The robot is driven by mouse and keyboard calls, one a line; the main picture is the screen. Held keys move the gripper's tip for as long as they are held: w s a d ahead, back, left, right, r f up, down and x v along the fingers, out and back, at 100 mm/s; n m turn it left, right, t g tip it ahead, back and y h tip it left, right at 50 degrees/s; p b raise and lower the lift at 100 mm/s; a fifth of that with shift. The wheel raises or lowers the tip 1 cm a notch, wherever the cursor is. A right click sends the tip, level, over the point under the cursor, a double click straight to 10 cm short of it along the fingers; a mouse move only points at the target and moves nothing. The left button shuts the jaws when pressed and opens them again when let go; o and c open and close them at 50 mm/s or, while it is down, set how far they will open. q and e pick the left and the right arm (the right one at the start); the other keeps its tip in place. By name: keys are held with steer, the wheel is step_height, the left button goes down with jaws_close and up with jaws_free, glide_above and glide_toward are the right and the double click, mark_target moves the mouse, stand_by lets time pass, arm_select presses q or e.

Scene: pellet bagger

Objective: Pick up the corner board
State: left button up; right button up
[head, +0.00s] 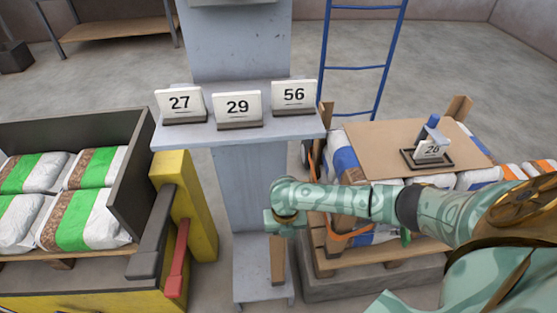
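A narrow brown board (278,262), which looks like the corner board, stands upright in front of the grey machine column, above its base plate. My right gripper (283,224) is at the top end of this board, with the arm coming in from the right. The board's top is hidden behind or inside the gripper, and I cannot tell whether the fingers are closed on it. My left gripper is not in view.
Number cards 27 (180,103), 29 (238,107) and 56 (294,95) stand on the grey shelf (225,134). Left is a dark-walled bin (135,185) of bags; right, a loaded pallet (330,262) with a cardboard sheet (385,140) and card 26 (432,149).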

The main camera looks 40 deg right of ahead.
step_height(320, 180, down, 3)
steer(key=shift+r+b, duration=0.1)
steer(key=shift+b, duration=0.3)
jaws_close()
stand_by(0.4)
stand_by(0.5)
